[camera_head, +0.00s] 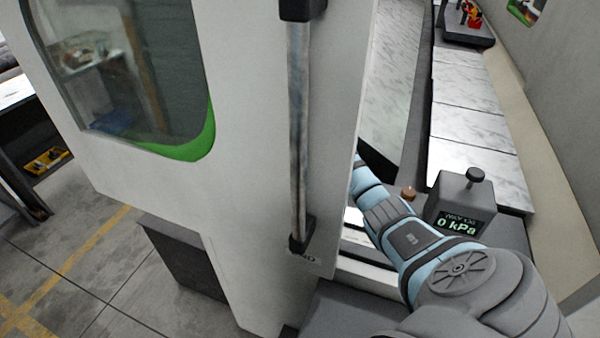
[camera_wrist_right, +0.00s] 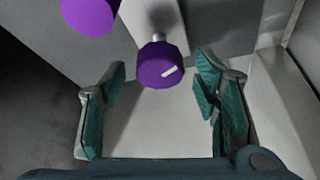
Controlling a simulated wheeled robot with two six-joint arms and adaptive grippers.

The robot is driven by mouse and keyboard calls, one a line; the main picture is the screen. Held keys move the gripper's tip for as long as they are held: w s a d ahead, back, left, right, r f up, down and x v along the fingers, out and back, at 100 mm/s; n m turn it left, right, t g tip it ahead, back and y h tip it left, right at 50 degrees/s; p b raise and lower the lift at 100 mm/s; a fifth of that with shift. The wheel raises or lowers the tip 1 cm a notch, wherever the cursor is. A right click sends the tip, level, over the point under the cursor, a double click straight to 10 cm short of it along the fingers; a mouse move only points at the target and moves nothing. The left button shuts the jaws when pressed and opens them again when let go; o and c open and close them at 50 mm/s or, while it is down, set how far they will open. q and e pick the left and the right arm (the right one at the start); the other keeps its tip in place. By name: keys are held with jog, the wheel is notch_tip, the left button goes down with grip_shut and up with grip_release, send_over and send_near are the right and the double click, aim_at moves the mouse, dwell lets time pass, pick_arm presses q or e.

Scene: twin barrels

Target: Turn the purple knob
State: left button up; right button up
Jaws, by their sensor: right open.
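A purple knob (camera_wrist_right: 160,65) with a white pointer mark shows in the right wrist view, on a short stem from a pale plate. The mark slants up to the right. My right gripper (camera_wrist_right: 160,94) is open, with its teal pads to the left and right of the knob and visible gaps on both sides. A second purple round thing (camera_wrist_right: 92,14) is cut off at the top left of that view. In the head view my right arm reaches behind the white machine door, which hides the gripper and the knobs. My left gripper is not in view.
The white door (camera_head: 250,130) with a vertical metal handle (camera_head: 299,130) fills the middle of the head view. A grey box (camera_head: 465,203) with a "0 kPa" display and black knob stands right of my right arm. Open floor lies at left.

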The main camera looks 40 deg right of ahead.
jog(key=c, duration=1.1)
jog(key=shift+d+f+n+y, duration=0.1)
jog(key=shift+n+y, duration=0.3)
jog(key=shift+n, duration=0.7)
jog(key=shift+c, duration=0.2)
jog(key=shift+w+d+f+n+y+b, duration=0.1)
jog(key=shift+n+y+b, duration=0.3)
jog(key=shift+n+b, duration=0.6)
jog(key=shift+r+n+g, duration=0.2)
jog(key=shift+n+g, duration=0.1)
jog(key=o, duration=1.1)
jog(key=shift+o, duration=0.2)
jog(key=v, duration=1.2)
